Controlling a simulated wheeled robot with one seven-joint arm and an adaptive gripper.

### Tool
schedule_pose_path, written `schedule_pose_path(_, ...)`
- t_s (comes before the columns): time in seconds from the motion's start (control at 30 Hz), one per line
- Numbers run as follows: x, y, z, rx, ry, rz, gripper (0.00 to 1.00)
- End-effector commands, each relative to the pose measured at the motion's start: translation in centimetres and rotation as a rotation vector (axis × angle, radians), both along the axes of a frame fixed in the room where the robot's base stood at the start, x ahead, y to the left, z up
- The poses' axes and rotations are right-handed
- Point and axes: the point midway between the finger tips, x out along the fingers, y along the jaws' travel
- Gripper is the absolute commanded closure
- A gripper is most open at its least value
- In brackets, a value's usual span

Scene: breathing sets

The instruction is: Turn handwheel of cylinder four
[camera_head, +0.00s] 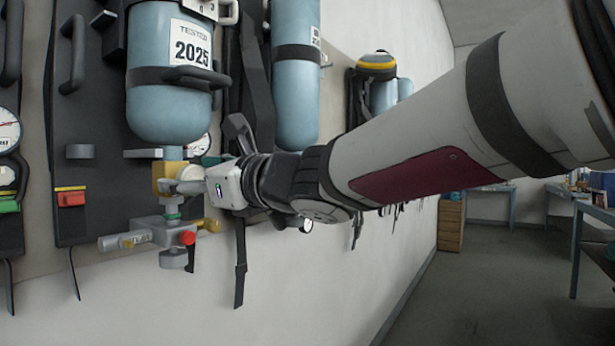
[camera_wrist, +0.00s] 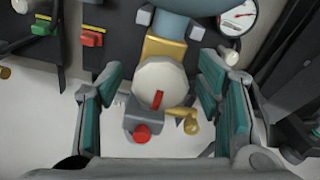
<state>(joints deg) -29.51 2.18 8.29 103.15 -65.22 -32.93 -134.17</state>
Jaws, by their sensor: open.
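A light blue cylinder (camera_head: 168,100) labelled 2025 hangs upside down on the wall, its brass valve (camera_head: 160,176) at the bottom. A tag above it is cut off at the frame's top, so I cannot be sure of its number. In the wrist view a round cream handwheel (camera_wrist: 160,78) with a red mark sits below the brass valve body (camera_wrist: 163,47). My gripper (camera_wrist: 163,92) is open, with one teal-padded finger on each side of the handwheel and gaps visible between. In the head view my gripper (camera_head: 207,183) reaches the valve from the right and hides most of the handwheel.
A grey regulator block (camera_head: 150,232) with a red knob (camera_head: 187,238) and a yellow lever (camera_head: 208,226) is just below the valve. A pressure gauge (camera_wrist: 237,17) is at the upper right. Black straps (camera_head: 240,265) hang near my gripper. A second cylinder (camera_head: 296,90) hangs to the right.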

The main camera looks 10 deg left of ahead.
Motion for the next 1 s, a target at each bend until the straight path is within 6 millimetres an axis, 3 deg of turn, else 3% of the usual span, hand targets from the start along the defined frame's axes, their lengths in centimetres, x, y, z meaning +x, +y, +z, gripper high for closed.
schedule_pose_path(0.07,0.0,-0.02,-0.01,0.0,0.0,0.0,0.4)
schedule_pose_path(0.2,0.01,-0.04,-0.01,0.0,0.0,0.0,0.72)
schedule_pose_path(0.3,0.01,-0.05,-0.02,0.0,0.0,0.0,0.88)
schedule_pose_path(0.67,0.06,-0.07,-0.03,0.017,0.043,0.0,0.88)
schedule_pose_path(1.0,0.22,-0.11,-0.03,0.107,0.26,0.001,0.88)
